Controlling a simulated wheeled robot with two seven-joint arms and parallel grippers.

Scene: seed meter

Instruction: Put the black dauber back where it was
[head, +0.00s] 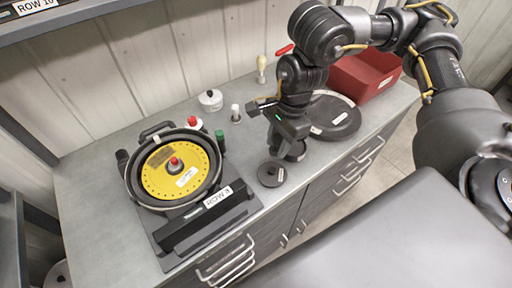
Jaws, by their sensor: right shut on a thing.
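My right gripper (284,146) comes in from the upper right and hangs low over the counter, right of the seed meter. It is shut on a dark thing (295,151), which looks like the black dauber; the jaws and arm hide much of it. I cannot tell whether its base touches the counter. A green dauber (220,140), a red-topped white one (193,122) and a white one (235,113) stand to the left, near the meter. My left gripper is not in view.
The seed meter (135,192) with a yellow disc (166,182) sits on a dark stand. A small black round lid (271,174) lies near the counter's front edge. A large black disc (340,116) and a red bin (364,77) are right. A cream-topped handle (262,68) stands behind.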

